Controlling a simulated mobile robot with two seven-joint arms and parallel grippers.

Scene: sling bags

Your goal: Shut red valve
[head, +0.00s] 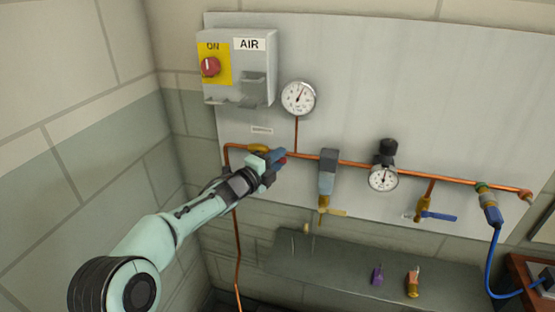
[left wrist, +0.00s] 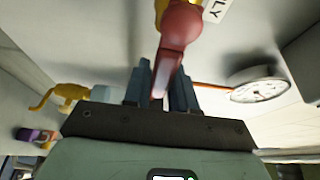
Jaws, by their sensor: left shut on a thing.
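The red valve's handle (left wrist: 178,35) runs down between the two fingers of my left gripper (left wrist: 161,80) in the left wrist view. My left gripper is shut on this handle. In the head view my left gripper (head: 278,157) is at the copper pipe, left of centre, and hides most of the handle. Only a little red shows at its fingertips. The valve's brass body (head: 257,148) shows on the pipe just behind the gripper. My right gripper is in neither view.
A grey box labelled AIR with a red knob (head: 210,67) is above. A round gauge (head: 298,98) stands above the pipe (head: 350,163). Further right are a filter (head: 327,172), a regulator gauge (head: 383,178), a blue-handled valve (head: 438,216) and a blue hose (head: 489,262). A shelf (head: 340,265) is below.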

